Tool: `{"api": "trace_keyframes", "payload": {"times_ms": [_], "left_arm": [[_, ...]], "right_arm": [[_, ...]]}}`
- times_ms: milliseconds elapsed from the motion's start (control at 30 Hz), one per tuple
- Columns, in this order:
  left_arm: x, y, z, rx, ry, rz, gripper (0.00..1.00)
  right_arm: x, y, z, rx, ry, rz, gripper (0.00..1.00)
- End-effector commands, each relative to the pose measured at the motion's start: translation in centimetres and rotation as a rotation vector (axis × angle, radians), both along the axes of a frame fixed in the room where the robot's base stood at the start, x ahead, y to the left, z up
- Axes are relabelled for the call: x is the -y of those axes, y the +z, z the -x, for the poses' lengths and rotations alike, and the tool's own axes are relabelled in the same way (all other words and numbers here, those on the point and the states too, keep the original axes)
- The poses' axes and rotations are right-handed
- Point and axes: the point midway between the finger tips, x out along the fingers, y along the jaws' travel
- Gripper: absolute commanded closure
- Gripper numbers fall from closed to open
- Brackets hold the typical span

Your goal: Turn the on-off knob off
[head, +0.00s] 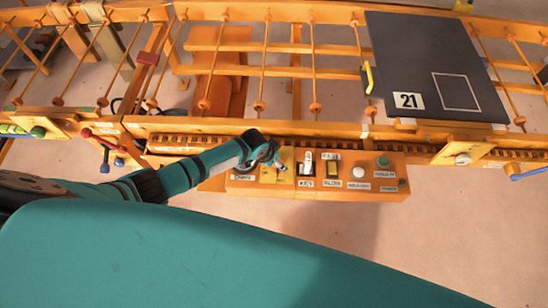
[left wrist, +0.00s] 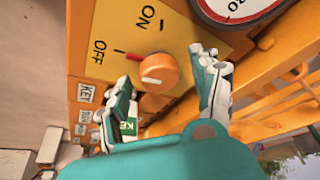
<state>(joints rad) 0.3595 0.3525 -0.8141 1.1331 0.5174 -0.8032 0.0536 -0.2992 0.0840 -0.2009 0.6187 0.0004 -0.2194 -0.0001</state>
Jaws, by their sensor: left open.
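The on-off knob (left wrist: 158,73) is orange and round, with a white mark, on a yellow plate (left wrist: 190,40) labelled ON and OFF in the left wrist view. A red piece (left wrist: 133,69) shows at its left side, toward OFF; I cannot tell the exact setting. My left gripper (left wrist: 164,72) is open, one finger on each side of the knob; contact cannot be told. In the head view my left gripper (head: 265,152) is at the left end of the orange control box (head: 310,188), and the knob cannot be made out there. My right gripper is not in view.
The box carries a white button (head: 358,172), a green button (head: 383,161) and labelled switches. A dark panel marked 21 (head: 430,70) stands behind on the orange frame.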

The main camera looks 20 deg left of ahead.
Motion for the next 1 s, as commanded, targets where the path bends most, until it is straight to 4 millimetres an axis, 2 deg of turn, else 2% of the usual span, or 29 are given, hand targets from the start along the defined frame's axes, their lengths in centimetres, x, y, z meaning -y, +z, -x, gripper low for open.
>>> {"api": "trace_keyframes", "payload": {"times_ms": [167,500,700,1000], "left_arm": [[-0.3,1.3,0.5,0.001,0.0,0.0,0.36],[-1.5,7.3,2.6,0.002,-0.001,0.0,0.36],[-2.0,10.0,3.6,0.002,0.0,0.0,0.36],[-2.2,11.0,4.0,0.0,0.001,0.0,0.36]], "right_arm": [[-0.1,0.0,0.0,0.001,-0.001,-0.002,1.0],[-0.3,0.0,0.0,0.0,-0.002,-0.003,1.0],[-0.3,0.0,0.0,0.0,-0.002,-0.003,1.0],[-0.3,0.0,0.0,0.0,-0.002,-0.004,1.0]]}}
